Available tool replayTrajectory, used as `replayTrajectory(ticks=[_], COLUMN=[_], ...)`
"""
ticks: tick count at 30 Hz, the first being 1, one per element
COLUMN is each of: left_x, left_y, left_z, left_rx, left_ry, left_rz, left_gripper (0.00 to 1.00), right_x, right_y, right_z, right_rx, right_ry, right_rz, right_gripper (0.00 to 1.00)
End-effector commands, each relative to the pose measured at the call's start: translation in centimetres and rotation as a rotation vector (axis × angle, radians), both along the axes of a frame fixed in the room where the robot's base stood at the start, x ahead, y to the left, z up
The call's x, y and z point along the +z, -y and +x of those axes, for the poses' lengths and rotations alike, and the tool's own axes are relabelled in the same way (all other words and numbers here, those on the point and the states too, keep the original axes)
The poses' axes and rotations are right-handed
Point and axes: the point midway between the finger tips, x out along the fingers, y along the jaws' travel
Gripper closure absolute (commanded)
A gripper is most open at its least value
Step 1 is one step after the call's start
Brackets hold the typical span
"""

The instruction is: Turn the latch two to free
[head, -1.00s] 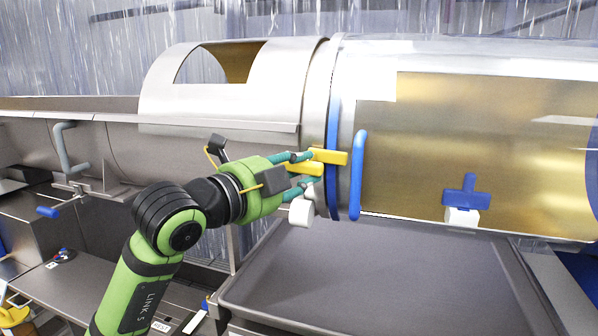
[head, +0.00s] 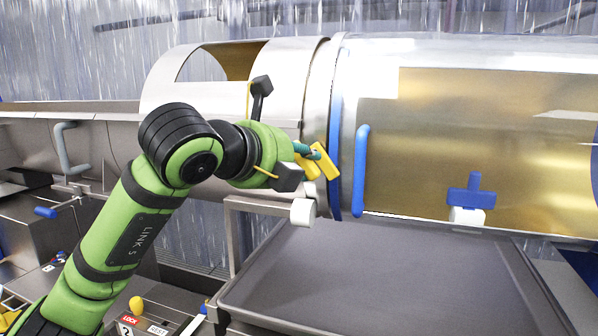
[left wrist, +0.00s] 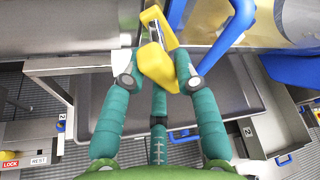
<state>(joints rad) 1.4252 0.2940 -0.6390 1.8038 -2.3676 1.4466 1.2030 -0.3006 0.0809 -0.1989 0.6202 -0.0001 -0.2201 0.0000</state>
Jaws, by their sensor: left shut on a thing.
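The yellow latch (head: 326,161) is at the seam of the metal drum, left of the blue ring (head: 334,150). It is tilted, its long part slanting down to the right. My left gripper (head: 314,157) reaches it from the left and is shut on it; its teal fingers are partly hidden behind the wrist in the head view. In the left wrist view the yellow latch (left wrist: 157,65) sits between the teal fingers of the left gripper (left wrist: 155,75). A blue latch (head: 470,192) on a white block is farther right on the drum. My right gripper is not in view.
A blue handle (head: 360,170) stands on the drum just right of the ring. A white cylinder (head: 303,212) is close below my gripper. A grey tray (head: 390,275) lies under the drum, its surface clear. A metal cover (head: 220,105) with an opening is at the left.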

Motion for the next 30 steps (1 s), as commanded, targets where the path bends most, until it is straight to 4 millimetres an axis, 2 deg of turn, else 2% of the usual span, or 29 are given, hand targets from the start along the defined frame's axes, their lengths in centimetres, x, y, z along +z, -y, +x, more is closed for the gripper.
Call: replayTrajectory(ticks=[1,15,30], left_x=[-0.3,-0.1,0.1], left_y=[0.0,0.0,0.1], left_z=[0.0,0.0,0.0], left_rx=[0.001,0.000,-0.001], left_ry=[0.015,0.139,0.196], left_rz=[0.048,0.435,0.619], left_gripper=[1.00,1.00,1.00], right_x=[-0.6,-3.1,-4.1], right_y=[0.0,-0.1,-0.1], right_z=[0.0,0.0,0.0], right_rx=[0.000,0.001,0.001], right_ry=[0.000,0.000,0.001], right_rz=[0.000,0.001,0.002], right_gripper=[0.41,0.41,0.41])
